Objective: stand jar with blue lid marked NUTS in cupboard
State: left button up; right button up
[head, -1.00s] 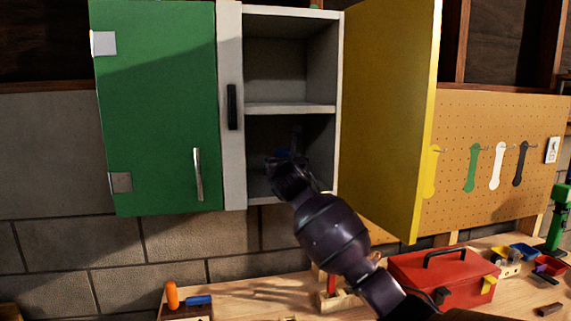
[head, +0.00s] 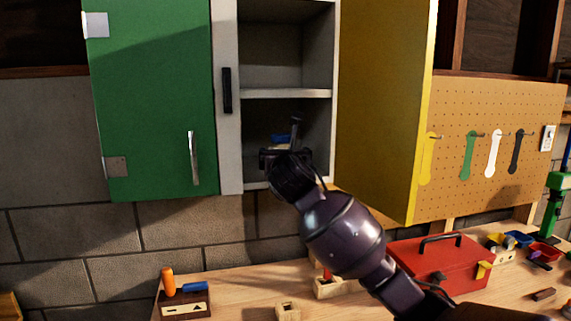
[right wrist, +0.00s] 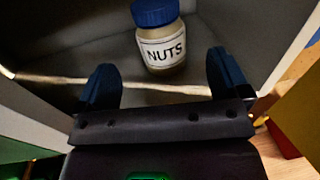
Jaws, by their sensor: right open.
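The jar with the blue lid (right wrist: 154,12) and the label NUTS (right wrist: 164,51) stands inside the cupboard in the right wrist view. In the head view its blue lid (head: 279,139) shows in the lower compartment, mostly hidden behind my right gripper. The cupboard (head: 285,93) has an open yellow door (head: 382,110) on the right. My right gripper (right wrist: 160,62) is open, its fingers apart on the near side of the jar and not closed on it. My left gripper is out of view.
A green door (head: 150,100) covers the cupboard's left part. The upper compartment looks empty. On the workbench below are a red toolbox (head: 440,263), a block with an orange-handled tool (head: 169,281) and small wooden blocks. A pegboard (head: 500,110) hangs at the right.

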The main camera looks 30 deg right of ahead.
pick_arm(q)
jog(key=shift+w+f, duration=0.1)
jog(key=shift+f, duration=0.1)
pick_arm(e)
jog(key=shift+v, duration=1.6)
jog(key=shift+f, duration=0.1)
